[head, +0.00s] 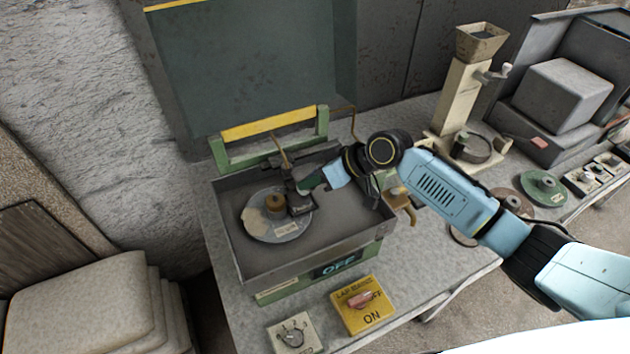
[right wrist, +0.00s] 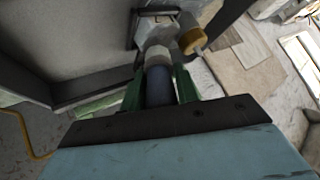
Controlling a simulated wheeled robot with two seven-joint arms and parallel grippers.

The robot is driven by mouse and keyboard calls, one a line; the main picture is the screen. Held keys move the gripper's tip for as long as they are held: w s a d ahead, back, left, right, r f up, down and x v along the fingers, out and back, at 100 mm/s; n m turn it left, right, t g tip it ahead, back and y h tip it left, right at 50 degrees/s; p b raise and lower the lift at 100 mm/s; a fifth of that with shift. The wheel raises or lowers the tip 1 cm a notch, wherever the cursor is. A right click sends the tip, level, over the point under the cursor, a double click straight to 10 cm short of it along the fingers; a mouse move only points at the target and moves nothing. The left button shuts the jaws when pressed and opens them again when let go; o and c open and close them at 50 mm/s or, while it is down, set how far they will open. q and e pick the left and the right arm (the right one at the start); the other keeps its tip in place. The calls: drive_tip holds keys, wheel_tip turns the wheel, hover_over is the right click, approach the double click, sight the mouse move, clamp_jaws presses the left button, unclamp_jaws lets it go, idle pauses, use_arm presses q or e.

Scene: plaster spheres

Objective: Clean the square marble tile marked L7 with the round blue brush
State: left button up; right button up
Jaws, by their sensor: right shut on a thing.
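My right gripper (head: 306,187) reaches over the grey basin (head: 229,264) from the right. In the right wrist view its green fingers (right wrist: 158,88) are shut on a dark blue cylindrical piece (right wrist: 158,86) with a whitish end. I cannot tell for sure that this is the round blue brush. Just below the gripper is a dark grey block (head: 298,204) above a round grey plate (head: 262,232). A brown cylinder (head: 275,203) stands beside it. I can read no L7 mark, so I cannot pick out the marble tile. My left gripper is out of view.
A yellow switch box (head: 362,308) and a pale dial box (head: 295,337) stand before the basin. A raised dark green lid (head: 250,70) is behind it. Stacked slabs (head: 80,300) lie at left.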

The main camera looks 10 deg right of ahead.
drive_tip(key=shift+w+r, duration=0.25)
drive_tip(key=shift+a, duration=0.15)
drive_tip(key=shift+s+a+f, duration=0.1)
drive_tip(key=shift+a+f, duration=0.2)
drive_tip(key=shift+a, duration=0.2)
drive_tip(key=shift+s+a+f, duration=0.1)
drive_tip(key=shift+a+f, duration=0.15)
drive_tip(key=shift+a, duration=0.2)
drive_tip(key=shift+f, duration=0.2)
drive_tip(key=shift+w, duration=0.1)
